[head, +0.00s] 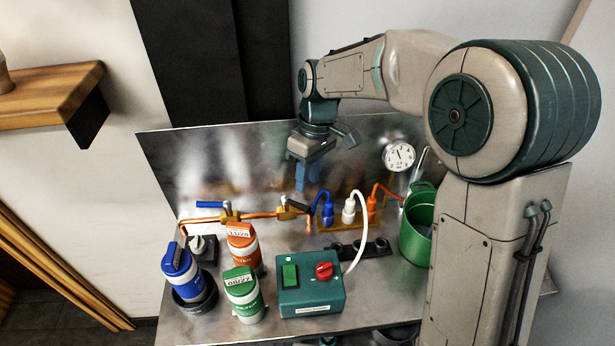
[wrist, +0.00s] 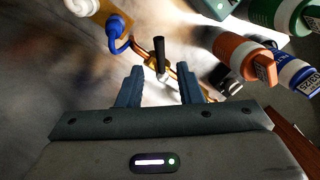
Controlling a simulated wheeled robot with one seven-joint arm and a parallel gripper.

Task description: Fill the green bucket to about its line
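The green bucket (head: 416,238) stands at the right of the bench, partly hidden by my arm. Its line and water level cannot be made out. My gripper (head: 307,186) points down above the copper pipe, near the back panel, left of the bucket. In the wrist view my gripper (wrist: 159,70) is open, its two fingers apart with nothing held. A black valve handle (wrist: 160,54) shows between and beyond the fingertips; I cannot tell whether they touch it. A blue valve handle (head: 210,205) sits on the pipe's left part. The copper pipe (head: 260,216) carries both valves.
Blue, white and orange plugs (head: 348,212) stand behind the green switch box (head: 311,288), which has a red knob. Blue (head: 179,262), orange (head: 243,250) and green (head: 243,296) canisters crowd the front left. A round gauge (head: 398,157) is on the back panel.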

